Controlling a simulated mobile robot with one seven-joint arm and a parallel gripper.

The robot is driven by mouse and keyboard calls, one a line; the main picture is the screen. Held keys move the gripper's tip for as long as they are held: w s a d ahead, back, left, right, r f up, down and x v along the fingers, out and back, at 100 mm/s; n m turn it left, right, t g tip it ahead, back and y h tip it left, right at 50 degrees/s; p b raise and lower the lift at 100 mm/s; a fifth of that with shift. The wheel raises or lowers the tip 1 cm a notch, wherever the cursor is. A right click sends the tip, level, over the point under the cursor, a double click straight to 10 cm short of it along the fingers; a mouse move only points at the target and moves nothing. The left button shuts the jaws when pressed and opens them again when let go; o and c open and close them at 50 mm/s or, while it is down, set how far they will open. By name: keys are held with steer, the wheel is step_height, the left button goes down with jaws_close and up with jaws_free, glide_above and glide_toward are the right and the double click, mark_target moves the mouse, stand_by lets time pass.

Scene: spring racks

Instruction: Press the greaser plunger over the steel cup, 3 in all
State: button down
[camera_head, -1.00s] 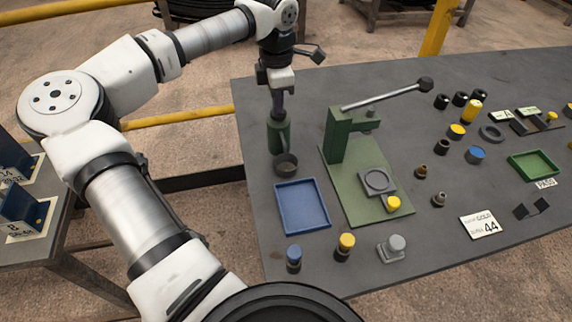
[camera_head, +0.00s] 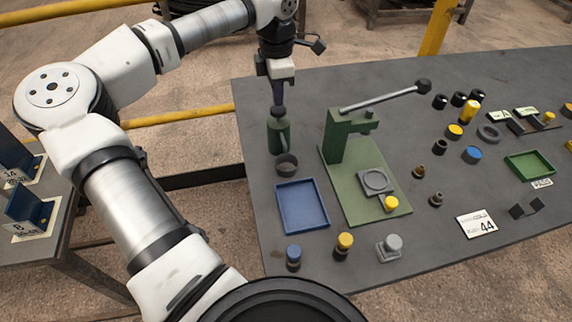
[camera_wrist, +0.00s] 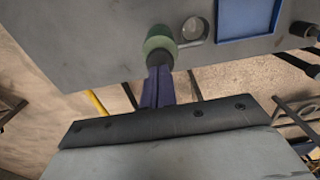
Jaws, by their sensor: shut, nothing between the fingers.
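The greaser (camera_head: 279,135) is a green upright bottle with a dark plunger knob (camera_head: 278,112) on top, near the table's left edge. The small steel cup (camera_head: 287,166) stands just in front of it, under its spout side. My gripper (camera_head: 278,104) is shut and empty, pointing down directly above the knob. In the wrist view its dark blue fingers (camera_wrist: 158,88) end at the dark knob, with the green greaser body (camera_wrist: 158,38) beyond and the cup (camera_wrist: 194,29) beside it. I cannot tell whether the fingertips touch the knob.
A blue tray (camera_head: 302,206) lies in front of the cup. A green press (camera_head: 338,140) with a long lever (camera_head: 385,97) stands to the right. Several small knobs and a green tray (camera_head: 529,165) fill the right side. A sign reading 44 (camera_head: 477,223) lies near the front.

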mark_target(278, 109)
steer(key=shift+f, duration=0.2)
steer(key=shift+f+b, duration=1.15)
steer(key=shift+f, duration=0.25)
steer(key=shift+r, duration=0.2)
steer(key=shift+r+p, duration=1)
steer(key=shift+r, duration=0.4)
steer(key=shift+f, duration=0.15)
steer(key=shift+f+b, duration=1.05)
steer(key=shift+f, duration=0.35)
steer(key=shift+r+p, duration=0.95)
steer(key=shift+r, duration=0.6)
